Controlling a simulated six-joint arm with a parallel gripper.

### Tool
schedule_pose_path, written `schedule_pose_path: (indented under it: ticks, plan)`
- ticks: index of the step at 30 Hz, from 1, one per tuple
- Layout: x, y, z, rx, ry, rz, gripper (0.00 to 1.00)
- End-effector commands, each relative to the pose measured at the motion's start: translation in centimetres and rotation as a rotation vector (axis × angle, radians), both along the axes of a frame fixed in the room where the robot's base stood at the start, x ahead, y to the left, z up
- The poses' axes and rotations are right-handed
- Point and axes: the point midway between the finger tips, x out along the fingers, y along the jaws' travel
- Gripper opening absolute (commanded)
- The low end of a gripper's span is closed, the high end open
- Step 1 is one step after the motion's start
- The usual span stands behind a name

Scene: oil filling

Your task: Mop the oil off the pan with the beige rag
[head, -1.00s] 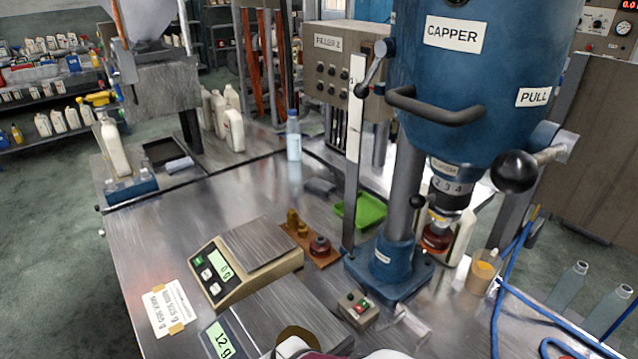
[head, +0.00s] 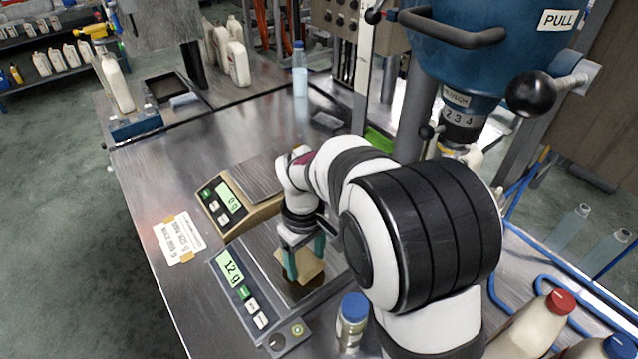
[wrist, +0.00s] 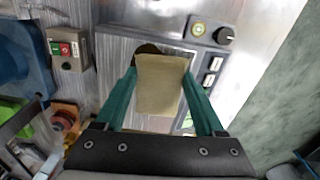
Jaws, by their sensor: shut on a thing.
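The pan (head: 258,250) is the brushed metal plate of the front scale, whose display reads 12 g. A dark brown oil patch (head: 307,284) lies on it, partly hidden by the rag and fingers; its edge also shows in the wrist view (wrist: 148,48). My gripper (head: 304,260), with teal fingers, is shut on the beige rag (wrist: 160,88). The rag hangs between the fingers over the oil patch. I cannot tell whether it touches the pan.
A second scale (head: 246,186) reading 0 g stands behind. A bottle with a blue cap (head: 351,318) stands close to the right of the front scale. A note card (head: 178,240) lies left. The blue capper (head: 480,50) rises at the back right.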

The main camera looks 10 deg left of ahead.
Motion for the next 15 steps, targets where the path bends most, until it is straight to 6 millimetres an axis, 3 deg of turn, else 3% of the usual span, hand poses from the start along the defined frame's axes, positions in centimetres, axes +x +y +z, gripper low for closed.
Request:
schedule_pose_path:
  ticks: [3, 15]
  plan:
    - [1.6, -0.2, -0.3, 0.000, 0.000, -0.001, 0.27]
    - [1.6, -0.1, -4.6, 0.003, -0.003, 0.001, 0.27]
